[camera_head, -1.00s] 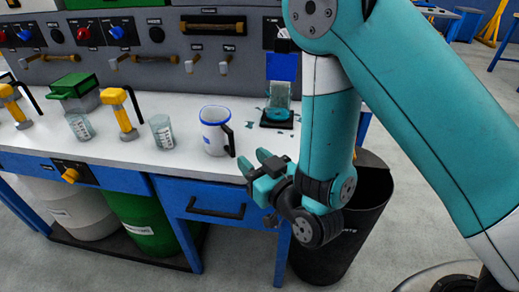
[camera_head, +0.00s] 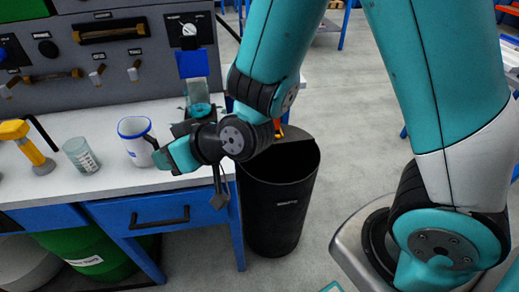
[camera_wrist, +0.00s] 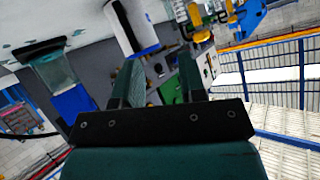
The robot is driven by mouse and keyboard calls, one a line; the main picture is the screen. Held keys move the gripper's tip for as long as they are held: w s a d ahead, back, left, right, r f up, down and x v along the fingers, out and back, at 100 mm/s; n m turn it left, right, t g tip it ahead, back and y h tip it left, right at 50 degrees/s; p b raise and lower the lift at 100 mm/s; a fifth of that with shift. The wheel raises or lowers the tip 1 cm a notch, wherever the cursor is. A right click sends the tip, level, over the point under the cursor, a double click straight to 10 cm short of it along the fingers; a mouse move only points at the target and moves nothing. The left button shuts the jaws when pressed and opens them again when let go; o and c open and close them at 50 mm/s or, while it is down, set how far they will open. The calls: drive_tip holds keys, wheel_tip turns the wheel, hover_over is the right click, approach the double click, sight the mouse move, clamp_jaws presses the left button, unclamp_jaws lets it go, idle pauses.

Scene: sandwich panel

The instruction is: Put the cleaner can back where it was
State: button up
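I cannot make out a cleaner can in either view. My gripper (camera_head: 172,158) is over the front right edge of the white bench top, just right of the white mug. In the wrist view my gripper (camera_wrist: 158,64) has its two fingers apart with nothing between them. The white mug (camera_head: 136,148) with a blue rim and dark handle stands upright on the bench. It also shows in the wrist view (camera_wrist: 128,30), beyond the fingers. The arm hides part of the bench's right end.
A clear container (camera_head: 197,92) with a blue panel above it stands at the bench's right end. A beaker (camera_head: 82,156) and a yellow-handled tool (camera_head: 30,148) stand left of the mug. A black bin (camera_head: 275,215) stands on the floor right of the bench. Open floor lies beyond.

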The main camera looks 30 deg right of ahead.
drive_tip(key=s+d+r+g+h, duration=0.1)
drive_tip(key=s+d+r+g, duration=0.2)
drive_tip(key=s, duration=0.2)
drive_tip(key=s+d+r+n+g+h, duration=0.1)
drive_tip(key=s+d+r+g, duration=0.2)
drive_tip(key=s, duration=0.3)
drive_tip(key=s+d+r+n+g+h, duration=0.1)
drive_tip(key=s+d+r+g, duration=0.2)
drive_tip(key=s, duration=0.3)
drive_tip(key=shift+s+r+h, duration=0.15)
drive_tip(key=shift+r+h, duration=0.15)
drive_tip(key=shift+r, duration=0.4)
drive_tip(key=shift+o, duration=0.4)
